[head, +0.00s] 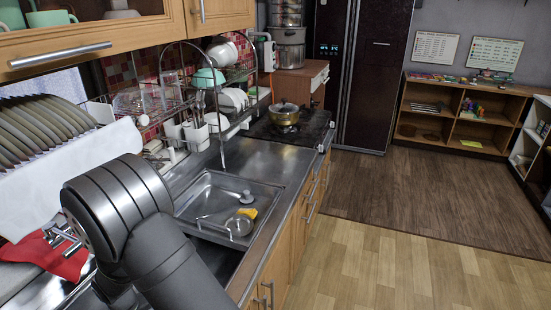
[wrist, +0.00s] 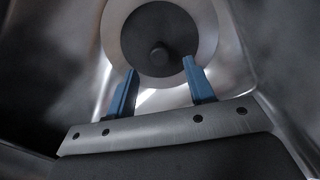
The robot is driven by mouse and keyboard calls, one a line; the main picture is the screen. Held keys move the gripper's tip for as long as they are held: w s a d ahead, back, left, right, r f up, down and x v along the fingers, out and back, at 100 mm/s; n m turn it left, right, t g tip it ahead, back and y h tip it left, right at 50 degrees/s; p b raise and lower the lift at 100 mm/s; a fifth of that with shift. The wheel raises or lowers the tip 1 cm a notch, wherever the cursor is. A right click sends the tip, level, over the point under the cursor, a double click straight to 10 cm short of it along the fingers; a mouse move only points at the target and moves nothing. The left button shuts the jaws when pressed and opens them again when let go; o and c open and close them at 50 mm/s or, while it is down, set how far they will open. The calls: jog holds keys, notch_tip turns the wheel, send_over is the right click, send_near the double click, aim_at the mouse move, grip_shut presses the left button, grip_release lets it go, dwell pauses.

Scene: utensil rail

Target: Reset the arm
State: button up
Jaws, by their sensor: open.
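My gripper (wrist: 158,78) shows in the wrist view with two blue fingers set well apart and nothing between them. Beyond the fingers is a round drain (wrist: 160,38) with a dark centre and a pale ring, in a grey metal basin. In the head view my arm rises at the lower left, in front of the counter. My gripper cannot be made out in the head view.
A metal sink (head: 205,190) holds a small pan or strainer (head: 240,225) and a yellow item (head: 248,212). A dish rack (head: 150,105) and white stacked plates stand behind. A pot (head: 284,112) sits on the stove (head: 300,128). The wooden floor (head: 400,250) is clear.

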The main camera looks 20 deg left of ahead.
notch_tip(320, 180, up, 12)
notch_tip(320, 180, down, 17)
jog(key=shift+f, duration=0.1)
notch_tip(320, 180, up, 7)
jog(key=shift+r, duration=0.2)
dwell(0.4)
